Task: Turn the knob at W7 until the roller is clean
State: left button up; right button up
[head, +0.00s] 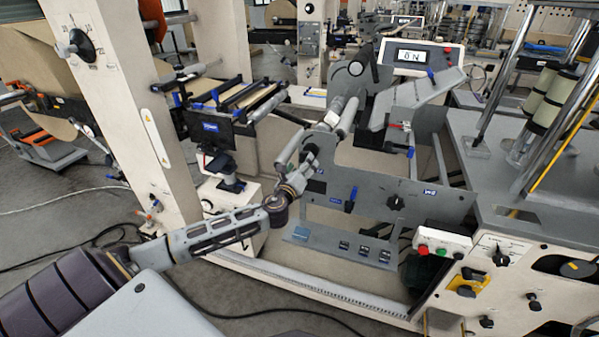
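A grey machine side plate (370,190) stands in the middle of the head view. My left gripper (310,153) is in front of the plate's left part, by the lower end of grey rollers (347,117). Its fingers are too small to tell open from shut. The knob is to its right, apart from it. Whether a roller is clean does not show. My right gripper is out of view.
A blue-handled lever (351,199) is on the plate between gripper and knob. A display (411,56) reads "ON" or similar above. A button box (441,243) and more knobs (500,257) are at right.

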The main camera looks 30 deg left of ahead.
pick_arm(q)
jog(key=shift+x, duration=2.5)
jog(key=shift+c, duration=0.2)
jog(key=c, duration=1)
jog(key=shift+m+p, duration=2.1)
jog(key=shift+m, duration=0.4)
